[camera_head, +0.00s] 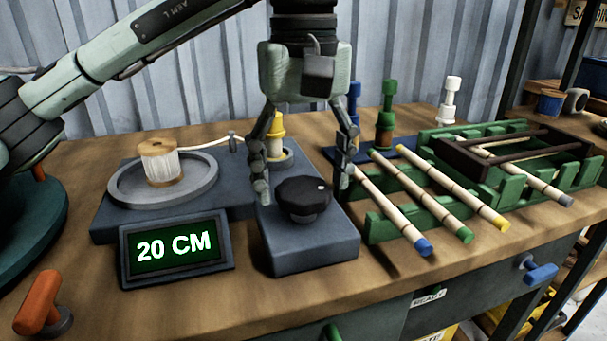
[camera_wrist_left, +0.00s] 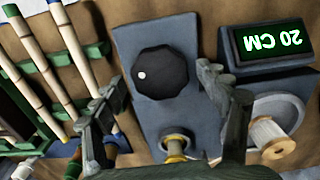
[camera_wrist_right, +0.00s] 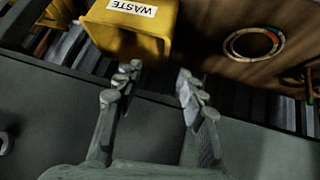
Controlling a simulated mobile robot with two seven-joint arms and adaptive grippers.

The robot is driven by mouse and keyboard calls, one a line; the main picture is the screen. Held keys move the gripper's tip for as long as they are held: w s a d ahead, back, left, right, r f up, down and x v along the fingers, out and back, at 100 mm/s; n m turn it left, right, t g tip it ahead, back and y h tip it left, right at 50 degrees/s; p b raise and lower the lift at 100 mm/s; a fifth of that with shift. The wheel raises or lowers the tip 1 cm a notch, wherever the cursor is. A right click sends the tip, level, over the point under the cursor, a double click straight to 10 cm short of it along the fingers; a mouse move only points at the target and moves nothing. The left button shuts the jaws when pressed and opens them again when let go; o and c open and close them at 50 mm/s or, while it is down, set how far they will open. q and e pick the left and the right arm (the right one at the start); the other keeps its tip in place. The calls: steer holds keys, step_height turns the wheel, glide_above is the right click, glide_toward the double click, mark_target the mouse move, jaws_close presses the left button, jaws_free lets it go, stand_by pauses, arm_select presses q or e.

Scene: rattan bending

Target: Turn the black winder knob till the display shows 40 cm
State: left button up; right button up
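The black winder knob (camera_head: 303,198) sits on a blue-grey base and has a white dot near its rim. It also shows in the left wrist view (camera_wrist_left: 160,73), with the dot on its left side. My right gripper (camera_wrist_right: 155,80) is open and empty, near a yellow waste bin (camera_wrist_right: 125,30).
A spool of white thread (camera_head: 160,164) stands in a round dish left of the knob. Banded rattan poles (camera_head: 395,210) lie on a green rack to the right. Coloured pegs (camera_head: 387,110) stand behind. A wooden ring (camera_wrist_right: 254,44) shows in the right wrist view.

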mark_target(303, 188)
arm_select(q)
step_height(303, 188, up, 12)
stand_by(0.7)
